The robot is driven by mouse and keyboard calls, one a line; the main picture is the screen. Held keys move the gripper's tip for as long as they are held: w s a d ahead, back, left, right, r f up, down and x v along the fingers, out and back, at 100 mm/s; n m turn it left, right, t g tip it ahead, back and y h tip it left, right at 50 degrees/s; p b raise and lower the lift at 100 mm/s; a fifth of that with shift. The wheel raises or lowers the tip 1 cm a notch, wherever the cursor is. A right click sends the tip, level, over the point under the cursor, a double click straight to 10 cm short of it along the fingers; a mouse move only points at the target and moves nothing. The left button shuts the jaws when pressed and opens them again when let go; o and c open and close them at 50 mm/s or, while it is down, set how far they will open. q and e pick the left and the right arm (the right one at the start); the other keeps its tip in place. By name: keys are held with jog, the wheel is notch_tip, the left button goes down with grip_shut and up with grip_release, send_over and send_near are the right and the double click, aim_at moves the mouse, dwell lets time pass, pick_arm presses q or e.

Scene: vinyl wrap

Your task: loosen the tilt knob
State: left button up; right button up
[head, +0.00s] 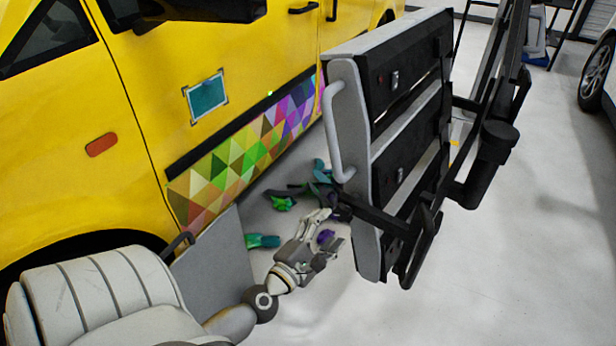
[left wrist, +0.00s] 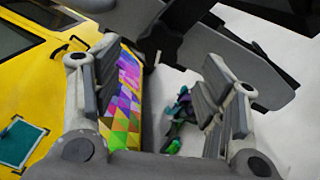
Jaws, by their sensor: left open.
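The heater panel (head: 375,140), with a grey frame, black face sections and a side handle (head: 338,130), stands tilted beside the yellow van. Black brackets and a black cylindrical part (head: 492,150) are behind it on the right. I cannot tell for sure which part is the tilt knob. My left gripper (head: 331,230) is open and empty, low at the left of the panel's lower end. In the left wrist view, the open fingers (left wrist: 160,88) have dark and grey bracket parts (left wrist: 190,28) beyond them at the top. My right gripper is not in view.
The yellow van (head: 150,90) carries a colourful triangle-pattern wrap (head: 245,150) and a teal patch (head: 206,96). Several green, teal and purple scraps (head: 282,202) lie on the floor. A grey panel (head: 212,260) stands by the van. The floor at right (head: 530,250) is clear.

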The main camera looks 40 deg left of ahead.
pick_arm(q)
jog(key=s, duration=0.7)
jog(key=shift+s+d, duration=0.3)
jog(key=shift+d, duration=0.1)
jog(key=s+d+f+m+g+h, duration=0.2)
jog(key=d+f+m+g, duration=0.2)
jog(key=f+m, duration=0.4)
jog(key=s+d+f+m+g+h, duration=0.1)
jog(key=s+d+f+m+g, duration=0.2)
jog(key=f+m, duration=0.45)
jog(key=s+d+f+m+g+h, duration=0.15)
jog(key=d+f+m+g, duration=0.35)
jog(key=f, duration=0.6)
jog(key=s+f+m+g+y, duration=0.3)
jog(key=s+f+m+g, duration=0.1)
jog(key=s+f+m, duration=0.3)
jog(key=s+a+p, duration=0.2)
jog(key=s+p, duration=0.6)
jog(key=s+a+g+p, duration=0.1)
jog(key=s+a+p, duration=0.1)
jog(key=s+p, duration=0.6)
jog(key=shift+s+f, duration=0.45)
jog(key=shift+s, duration=0.1)
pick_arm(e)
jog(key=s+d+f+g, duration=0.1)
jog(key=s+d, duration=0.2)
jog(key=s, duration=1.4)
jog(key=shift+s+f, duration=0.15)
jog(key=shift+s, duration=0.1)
